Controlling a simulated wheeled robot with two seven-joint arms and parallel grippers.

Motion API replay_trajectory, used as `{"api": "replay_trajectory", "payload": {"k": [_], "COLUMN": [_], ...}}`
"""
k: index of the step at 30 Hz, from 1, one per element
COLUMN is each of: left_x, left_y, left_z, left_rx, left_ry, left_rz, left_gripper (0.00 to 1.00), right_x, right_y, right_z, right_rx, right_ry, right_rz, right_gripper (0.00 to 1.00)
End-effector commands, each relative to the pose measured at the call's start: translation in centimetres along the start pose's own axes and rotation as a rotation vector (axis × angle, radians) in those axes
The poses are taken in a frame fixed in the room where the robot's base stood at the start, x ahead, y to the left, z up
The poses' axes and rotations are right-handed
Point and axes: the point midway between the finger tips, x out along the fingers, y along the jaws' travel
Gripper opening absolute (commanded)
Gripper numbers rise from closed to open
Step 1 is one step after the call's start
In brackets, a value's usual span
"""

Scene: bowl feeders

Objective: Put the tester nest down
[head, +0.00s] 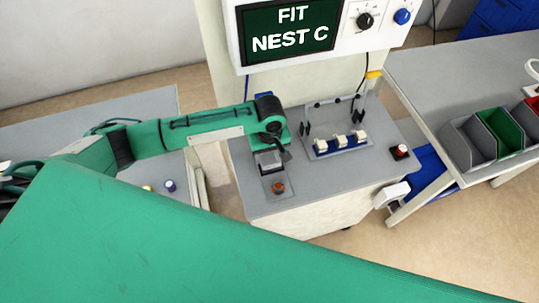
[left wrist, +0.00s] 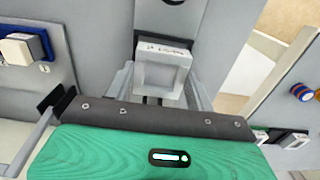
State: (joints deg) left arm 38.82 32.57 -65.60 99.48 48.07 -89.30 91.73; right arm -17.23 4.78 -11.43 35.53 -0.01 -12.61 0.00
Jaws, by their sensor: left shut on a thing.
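My left gripper (head: 270,158) is over the left part of the grey tester bench top (head: 330,187). In the left wrist view the left gripper (left wrist: 161,82) has its two grey fingers on either side of the tester nest (left wrist: 163,52), a pale grey block with a square recess and a small label too small to read. The fingers are shut on it. In the head view the nest (head: 268,157) is partly hidden by the gripper. It is above or at a grey plate (head: 267,186) with an orange-brown knob; I cannot tell if they touch. My right gripper is not in view.
The screen (head: 290,27) reads "FIT NEST C". A blue fixture (head: 341,147) with white blocks stands to the right, with a red button (head: 401,151) beyond it. Bins (head: 499,130) sit on the right table. The bench's front right is clear.

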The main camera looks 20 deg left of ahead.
Motion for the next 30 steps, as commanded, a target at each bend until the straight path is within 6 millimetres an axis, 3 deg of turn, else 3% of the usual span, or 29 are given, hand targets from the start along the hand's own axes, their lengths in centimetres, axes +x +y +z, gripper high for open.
{"api": "replay_trajectory", "payload": {"k": [4, 15, 16, 19, 30], "left_x": [1.4, 1.8, 1.9, 1.9, 1.5], "left_y": [0.0, 0.1, 0.0, 0.0, 0.0], "left_z": [0.0, 0.0, 0.0, 0.0, -0.1], "left_rx": [0.0, 0.0, 0.0, 0.0, 0.001], "left_ry": [0.001, 0.001, 0.001, 0.001, 0.002], "left_rz": [0.001, 0.001, 0.001, 0.001, 0.002], "left_gripper": [0.28, 0.28, 0.56, 0.76, 0.76], "right_x": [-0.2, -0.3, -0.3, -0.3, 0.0], "right_y": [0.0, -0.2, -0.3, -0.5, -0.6], "right_z": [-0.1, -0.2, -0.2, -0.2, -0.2], "right_rx": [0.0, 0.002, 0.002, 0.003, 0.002], "right_ry": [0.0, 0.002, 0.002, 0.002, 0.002], "right_rz": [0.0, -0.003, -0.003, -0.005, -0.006], "right_gripper": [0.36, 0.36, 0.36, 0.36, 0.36]}}
